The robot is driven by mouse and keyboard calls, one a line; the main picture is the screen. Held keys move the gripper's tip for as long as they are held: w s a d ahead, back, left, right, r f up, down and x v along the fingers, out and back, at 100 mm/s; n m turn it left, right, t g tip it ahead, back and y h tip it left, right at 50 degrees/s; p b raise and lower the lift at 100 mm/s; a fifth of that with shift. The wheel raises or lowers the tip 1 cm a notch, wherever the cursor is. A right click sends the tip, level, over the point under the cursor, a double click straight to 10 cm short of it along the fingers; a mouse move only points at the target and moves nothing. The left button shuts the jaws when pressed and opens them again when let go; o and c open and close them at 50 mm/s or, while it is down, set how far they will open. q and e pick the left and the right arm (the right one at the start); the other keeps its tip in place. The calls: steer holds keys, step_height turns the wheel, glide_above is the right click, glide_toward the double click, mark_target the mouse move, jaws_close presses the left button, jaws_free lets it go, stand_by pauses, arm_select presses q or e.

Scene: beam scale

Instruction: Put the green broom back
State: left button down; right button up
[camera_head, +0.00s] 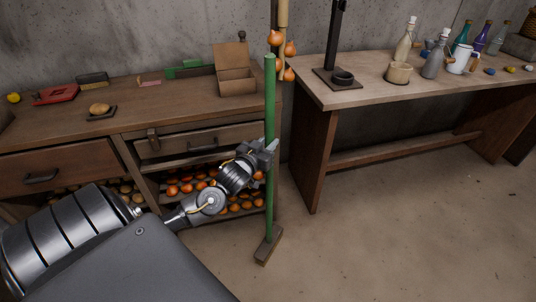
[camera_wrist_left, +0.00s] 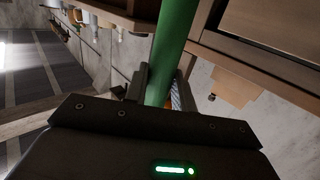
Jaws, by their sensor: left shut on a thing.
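The green broom (camera_head: 270,105) stands nearly upright in the middle of the head view, in front of the gap between the two tables. Its brown head (camera_head: 268,246) is low, at or close to the floor; I cannot tell if it touches. My left gripper (camera_head: 268,148) is shut around the green handle at about mid-height. In the left wrist view the green handle (camera_wrist_left: 172,45) runs up from between the fingers (camera_wrist_left: 159,88). My right gripper is not in view.
A wooden cabinet (camera_head: 60,128) with drawers and shelves of orange fruit (camera_head: 188,187) stands at left. A table (camera_head: 420,92) with bottles stands at right. Onions (camera_head: 275,38) hang behind the broom's top. The floor (camera_head: 400,230) at front right is clear.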

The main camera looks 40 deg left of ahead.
arm_select(q)
step_height(320, 180, down, 8)
steer(key=w+a, duration=0.2)
steer(key=w, duration=0.1)
steer(key=shift+a, duration=0.3)
steer(key=c, duration=1.3)
jaws_free()
steer(key=shift+s+f, duration=0.1)
steer(key=shift+o, duration=0.8)
steer(key=s+d+r, duration=0.1)
steer(key=s+d, duration=0.1)
steer(key=s, duration=1)
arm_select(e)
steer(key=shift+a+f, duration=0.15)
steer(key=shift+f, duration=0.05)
